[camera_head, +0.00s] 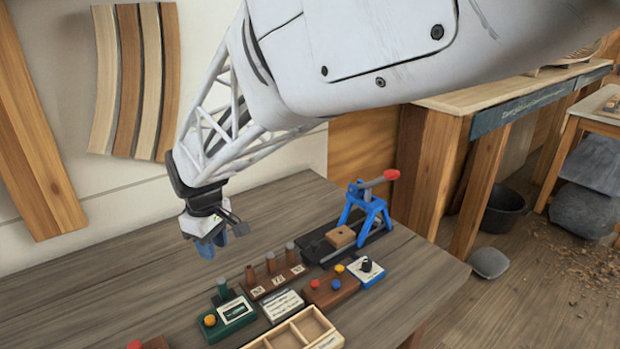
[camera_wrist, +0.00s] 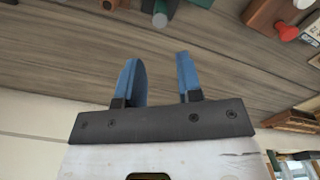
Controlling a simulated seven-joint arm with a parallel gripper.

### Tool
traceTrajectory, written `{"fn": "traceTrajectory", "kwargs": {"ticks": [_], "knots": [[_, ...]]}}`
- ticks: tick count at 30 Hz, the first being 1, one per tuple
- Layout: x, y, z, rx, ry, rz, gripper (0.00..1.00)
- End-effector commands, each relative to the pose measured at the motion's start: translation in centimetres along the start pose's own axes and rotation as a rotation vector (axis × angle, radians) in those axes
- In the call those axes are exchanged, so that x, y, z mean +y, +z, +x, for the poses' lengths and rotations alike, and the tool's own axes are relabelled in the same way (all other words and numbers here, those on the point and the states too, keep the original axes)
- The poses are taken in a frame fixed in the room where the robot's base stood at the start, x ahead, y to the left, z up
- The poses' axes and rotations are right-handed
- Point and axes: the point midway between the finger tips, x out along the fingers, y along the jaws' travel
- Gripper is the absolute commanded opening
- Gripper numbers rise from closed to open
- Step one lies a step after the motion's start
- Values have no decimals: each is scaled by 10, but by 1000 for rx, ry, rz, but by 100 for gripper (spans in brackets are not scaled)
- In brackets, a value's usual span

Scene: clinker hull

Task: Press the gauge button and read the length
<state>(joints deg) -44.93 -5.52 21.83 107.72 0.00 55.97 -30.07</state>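The gauge is a green box (camera_head: 240,327) with a pale display on top. Its orange-yellow button (camera_head: 209,320) is on the left of the top, and a dark green post (camera_head: 222,289) rises at its back. The display's reading is too small to make out. My gripper (camera_head: 212,246) hangs above the table, behind and above the gauge, apart from it. In the wrist view my gripper (camera_wrist: 159,75) has two blue fingers spread apart with nothing between them. A green round-ended piece (camera_wrist: 160,17) shows beyond the fingertips; I cannot tell if it is the gauge's post.
A rack with several pegs (camera_head: 273,283), a wooden block with coloured knobs (camera_head: 333,293), a blue-and-white dial box (camera_head: 367,273), a blue lever press (camera_head: 365,212) and a compartment tray (camera_head: 318,325) crowd around the gauge. The table's left (camera_head: 110,290) is mostly clear.

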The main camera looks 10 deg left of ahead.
Motion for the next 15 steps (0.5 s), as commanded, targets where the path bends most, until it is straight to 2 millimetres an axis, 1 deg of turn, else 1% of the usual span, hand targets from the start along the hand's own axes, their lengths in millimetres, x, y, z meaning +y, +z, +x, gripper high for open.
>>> {"fn": "traceTrajectory", "kwargs": {"ticks": [1, 6, 15], "knots": [[0, 0, 0, 0, 0, 0, 26], [0, 0, 0, 0, 0, 0, 0], [0, 0, 0, 0, 0, 0, 0]]}}
